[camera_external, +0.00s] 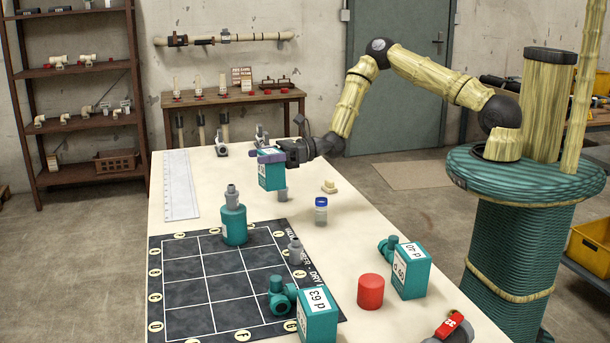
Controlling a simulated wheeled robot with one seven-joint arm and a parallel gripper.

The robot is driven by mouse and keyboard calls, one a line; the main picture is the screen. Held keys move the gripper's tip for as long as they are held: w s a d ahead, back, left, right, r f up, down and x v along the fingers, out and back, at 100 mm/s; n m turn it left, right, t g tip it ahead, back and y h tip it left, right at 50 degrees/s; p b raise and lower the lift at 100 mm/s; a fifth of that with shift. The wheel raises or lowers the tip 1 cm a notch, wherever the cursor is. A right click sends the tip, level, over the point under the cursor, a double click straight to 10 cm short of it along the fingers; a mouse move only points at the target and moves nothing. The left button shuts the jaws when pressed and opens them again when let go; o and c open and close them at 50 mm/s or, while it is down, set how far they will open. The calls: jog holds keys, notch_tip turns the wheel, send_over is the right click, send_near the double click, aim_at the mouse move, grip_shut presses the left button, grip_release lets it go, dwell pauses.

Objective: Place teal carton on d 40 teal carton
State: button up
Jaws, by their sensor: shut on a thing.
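My gripper (270,155) is shut on a teal carton (271,178) with a white label and holds it by its upper part. The carton hangs roughly upright over the far half of the table; a grey fitting (282,195) shows just beside and below it. I cannot tell the exact gap to the table. The d 40 teal carton (410,282) stands at the right edge of the table, with white labels on its top and front. It is well apart from my gripper, nearer the camera and to the right. Its top looks bare.
A d 63 teal carton (320,326) and teal fitting (279,302) stand at the front. Another teal fitting (388,249) touches or nearly touches the d 40 carton.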

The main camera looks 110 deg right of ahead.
jog(key=s+a+r+n+g+y+p, duration=0.25)
jog(key=a+n+y, duration=0.2)
jog(key=a, duration=0.75)
jog(key=s+a+r+n+g+y+p, duration=0.2)
jog(key=a+r+n+y, duration=0.3)
jog(key=a, duration=0.7)
jog(key=s+a+r+n+g+y+p, duration=0.2)
jog(key=s+a+n+g+y+p, duration=0.2)
jog(key=s+a+g, duration=0.9)
jog(key=s+a+n+y, duration=0.2)
jog(key=s+a+n, duration=0.2)
jog(key=a, duration=0.1)
jog(key=shift+s+a+r+p, duration=0.15)
jog(key=shift+s+r+p, duration=0.05)
jog(key=shift+s+p, duration=0.15)
jog(key=shift+f+p, duration=0.65)
jog(key=shift+f, duration=2.25)
jog(key=shift+f+p, duration=0.5)
jog(key=shift+f, duration=1.6)
